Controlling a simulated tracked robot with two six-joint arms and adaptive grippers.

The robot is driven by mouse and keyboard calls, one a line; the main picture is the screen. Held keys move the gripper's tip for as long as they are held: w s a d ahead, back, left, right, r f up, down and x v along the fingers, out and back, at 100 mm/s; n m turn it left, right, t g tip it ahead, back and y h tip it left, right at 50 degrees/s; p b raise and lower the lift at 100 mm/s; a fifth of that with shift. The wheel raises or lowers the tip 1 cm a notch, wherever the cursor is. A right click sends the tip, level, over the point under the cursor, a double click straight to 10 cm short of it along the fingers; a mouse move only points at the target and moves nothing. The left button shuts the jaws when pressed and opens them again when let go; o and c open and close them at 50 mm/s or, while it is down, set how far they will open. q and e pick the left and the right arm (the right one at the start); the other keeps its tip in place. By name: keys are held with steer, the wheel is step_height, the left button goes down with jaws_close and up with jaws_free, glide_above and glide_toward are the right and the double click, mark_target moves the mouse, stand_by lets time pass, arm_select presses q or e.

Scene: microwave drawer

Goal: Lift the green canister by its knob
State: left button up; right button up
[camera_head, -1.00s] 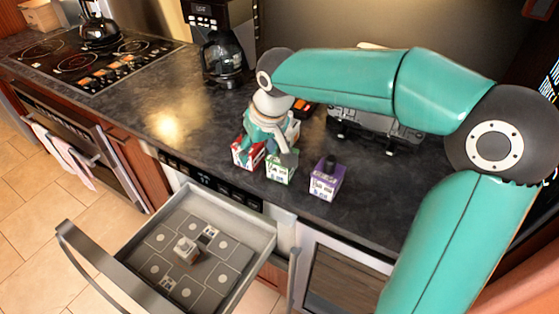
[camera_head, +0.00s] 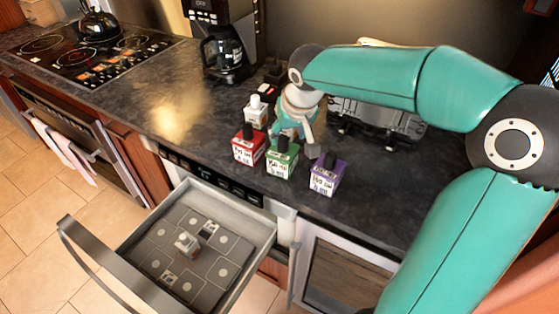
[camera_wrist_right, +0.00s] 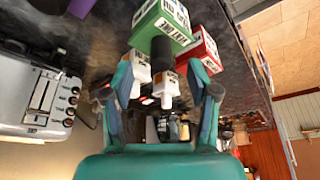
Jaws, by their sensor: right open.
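The green canister (camera_head: 281,164) stands upright on the dark counter, between a red one and a purple one, with a dark knob (camera_head: 283,145) on top. My right gripper (camera_head: 295,138) is just behind and above it, pointing down; the head view does not show clearly whether a finger touches the knob. In the right wrist view the green canister (camera_wrist_right: 160,22) and its dark knob (camera_wrist_right: 161,48) lie ahead of my open fingers (camera_wrist_right: 163,84), with nothing held between them. My left gripper is not in view.
The red canister (camera_head: 249,147) and purple canister (camera_head: 326,175) stand close on either side. A white canister (camera_head: 257,113) stands behind the red one. A toaster (camera_head: 380,125) is at the back right. The drawer (camera_head: 262,233) is open below, holding a small block (camera_head: 187,245).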

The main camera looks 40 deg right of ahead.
mark_target(284, 139)
steer(key=shift+w+p+x, duration=0.2)
steer(key=shift+p+x, duration=0.15)
steer(key=shift+x, duration=1)
steer(key=shift+w+p+x, duration=0.2)
steer(key=shift+p+x, duration=0.15)
steer(key=shift+x, duration=1)
steer(key=shift+d+r, duration=0.15)
steer(key=shift+r, duration=0.05)
jaws_close()
